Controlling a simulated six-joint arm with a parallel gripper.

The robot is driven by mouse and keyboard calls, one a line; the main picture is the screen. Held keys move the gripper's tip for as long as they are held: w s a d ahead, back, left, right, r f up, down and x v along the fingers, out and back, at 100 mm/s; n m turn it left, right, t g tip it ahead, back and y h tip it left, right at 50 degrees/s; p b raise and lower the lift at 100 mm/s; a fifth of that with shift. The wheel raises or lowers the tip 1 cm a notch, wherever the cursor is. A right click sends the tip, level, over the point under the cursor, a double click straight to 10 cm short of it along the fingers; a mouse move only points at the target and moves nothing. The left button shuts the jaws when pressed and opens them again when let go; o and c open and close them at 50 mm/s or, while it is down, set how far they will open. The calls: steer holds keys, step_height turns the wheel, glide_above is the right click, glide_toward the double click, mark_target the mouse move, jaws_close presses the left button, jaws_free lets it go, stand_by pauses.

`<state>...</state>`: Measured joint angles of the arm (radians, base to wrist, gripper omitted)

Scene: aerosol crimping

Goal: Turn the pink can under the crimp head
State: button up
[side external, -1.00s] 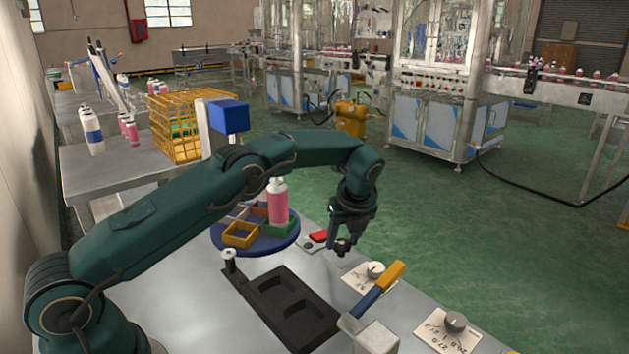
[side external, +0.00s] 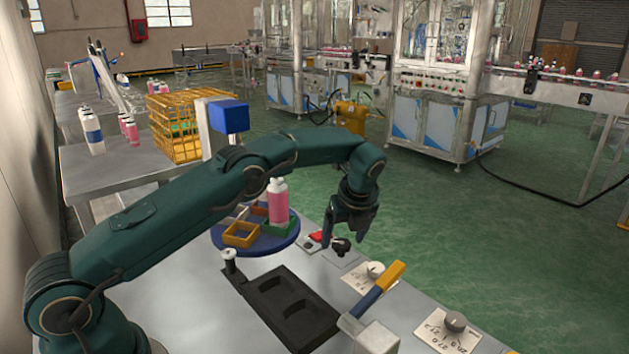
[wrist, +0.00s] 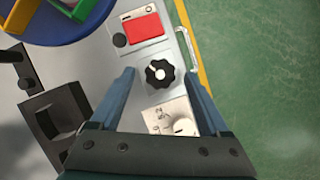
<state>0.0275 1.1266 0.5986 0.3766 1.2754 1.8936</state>
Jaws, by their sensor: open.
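The pink can (side external: 278,204) stands upright in a green compartment (side external: 276,231) of the blue turntable (side external: 262,249). My gripper (side external: 340,230) is open and empty over a black knob (side external: 341,246). In the wrist view the knob (wrist: 159,73) lies between the open fingertips (wrist: 161,77), its pale mark to the upper left. The turntable's rim (wrist: 75,36) shows at upper left.
A red button (wrist: 143,27) sits beside the knob. A pale dial (side external: 376,269) on a labelled plate is nearby, with a yellow-and-blue lever (side external: 384,288) in front. A black recessed fixture (side external: 262,280) lies left of the lever. The bench edge is just beyond the knob.

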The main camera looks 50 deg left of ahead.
steer(key=v, duration=0.4)
steer(key=shift+d+r, duration=0.15)
steer(key=shift+r, duration=0.2)
